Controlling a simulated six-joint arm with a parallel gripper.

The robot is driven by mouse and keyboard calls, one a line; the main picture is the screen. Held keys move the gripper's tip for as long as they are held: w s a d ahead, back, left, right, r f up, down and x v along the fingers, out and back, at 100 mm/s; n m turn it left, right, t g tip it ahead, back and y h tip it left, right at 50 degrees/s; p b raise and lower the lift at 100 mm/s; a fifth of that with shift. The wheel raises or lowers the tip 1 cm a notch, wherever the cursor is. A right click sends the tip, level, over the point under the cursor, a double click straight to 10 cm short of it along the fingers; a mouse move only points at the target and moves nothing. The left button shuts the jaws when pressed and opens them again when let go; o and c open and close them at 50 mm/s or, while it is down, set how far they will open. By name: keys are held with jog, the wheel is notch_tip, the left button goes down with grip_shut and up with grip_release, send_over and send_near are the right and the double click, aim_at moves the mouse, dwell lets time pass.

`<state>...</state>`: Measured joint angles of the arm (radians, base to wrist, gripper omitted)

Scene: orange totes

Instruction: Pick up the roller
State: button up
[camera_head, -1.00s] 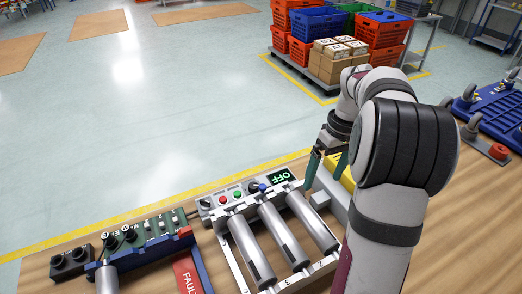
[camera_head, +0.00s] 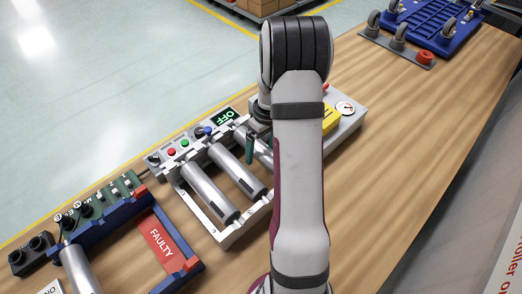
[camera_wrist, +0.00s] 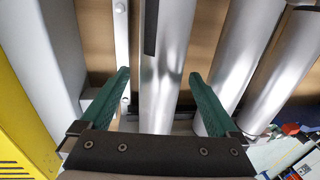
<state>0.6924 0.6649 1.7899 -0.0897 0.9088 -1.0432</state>
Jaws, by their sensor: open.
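Several silver rollers lie in or near frames on the table. In the head view, a near roller (camera_head: 208,192) and a middle roller (camera_head: 238,171) lie side by side in the grey conveyor frame (camera_head: 228,237). A third roller (camera_head: 262,148) is mostly hidden behind my arm. My gripper (camera_wrist: 160,76) is open, with one green finger on each side of a roller (camera_wrist: 166,55) with a dark stripe in the wrist view. Whether the fingers touch it cannot be told. Two more rollers (camera_wrist: 235,60) show to its right. In the head view one green finger (camera_head: 250,150) shows beside my arm.
A blue frame (camera_head: 118,212) with a red FAULTY plate (camera_head: 160,243) and another roller (camera_head: 80,270) is at left. The display (camera_head: 224,117) reads OFF. A yellow block (camera_head: 331,120) stands behind my arm.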

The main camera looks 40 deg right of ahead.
aim_at(262, 147)
grip_shut()
dwell(0.3)
jog(key=shift+r, duration=0.1)
jog(key=r, duration=0.4)
jog(key=shift+s+d+r, duration=0.15)
jog(key=shift+s+r, duration=0.1)
jog(key=s+d+r, duration=0.4)
jog(key=s+r, duration=0.2)
jog(key=s, duration=0.4)
jog(key=shift+s+r, duration=0.15)
jog(key=shift+r, duration=0.05)
